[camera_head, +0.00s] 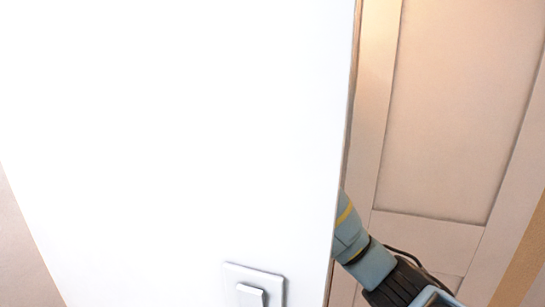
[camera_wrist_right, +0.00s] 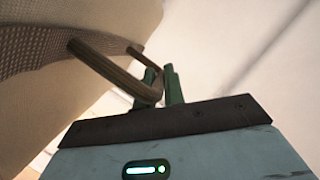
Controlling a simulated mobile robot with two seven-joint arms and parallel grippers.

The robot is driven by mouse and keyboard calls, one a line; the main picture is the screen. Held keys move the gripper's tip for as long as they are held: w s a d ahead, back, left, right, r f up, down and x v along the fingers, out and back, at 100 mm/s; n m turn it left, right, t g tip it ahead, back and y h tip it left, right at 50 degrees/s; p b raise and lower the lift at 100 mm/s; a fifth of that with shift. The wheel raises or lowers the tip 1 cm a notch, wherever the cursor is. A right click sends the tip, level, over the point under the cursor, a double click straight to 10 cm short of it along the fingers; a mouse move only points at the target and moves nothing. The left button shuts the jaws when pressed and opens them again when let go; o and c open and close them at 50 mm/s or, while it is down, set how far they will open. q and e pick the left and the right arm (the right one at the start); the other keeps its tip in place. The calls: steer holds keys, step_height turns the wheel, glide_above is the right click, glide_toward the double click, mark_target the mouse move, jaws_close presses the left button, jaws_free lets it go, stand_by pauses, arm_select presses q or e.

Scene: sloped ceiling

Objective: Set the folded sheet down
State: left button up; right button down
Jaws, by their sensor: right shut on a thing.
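No folded sheet can be made out in either view. In the right wrist view my right gripper (camera_wrist_right: 160,87) has its two green fingers around the end of a curved brown handle (camera_wrist_right: 108,68). The handle joins a beige thing (camera_wrist_right: 40,85) with a woven-looking band, which fills the upper left; what it is as a whole I cannot tell. In the head view only part of my right arm shows, and its far part is hidden behind the edge of a white panel. My left gripper is not in view.
The large white panel (camera_head: 180,130) fills most of the head view, with a switch (camera_head: 252,290) at its bottom. A pale panelled door (camera_head: 460,110) stands to its right. My right arm is in the gap between panel edge and door. No clear resting surface shows.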

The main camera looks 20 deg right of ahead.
steer(key=shift+f, duration=1.05)
steer(key=shift+f, duration=0.1)
steer(key=c, duration=1.5)
jaws_free()
steer(key=shift+f, duration=0.1)
steer(key=shift+r, duration=0.2)
steer(key=shift+s+a, duration=0.15)
steer(key=shift+s, duration=0.2)
steer(key=shift+v, duration=3.35)
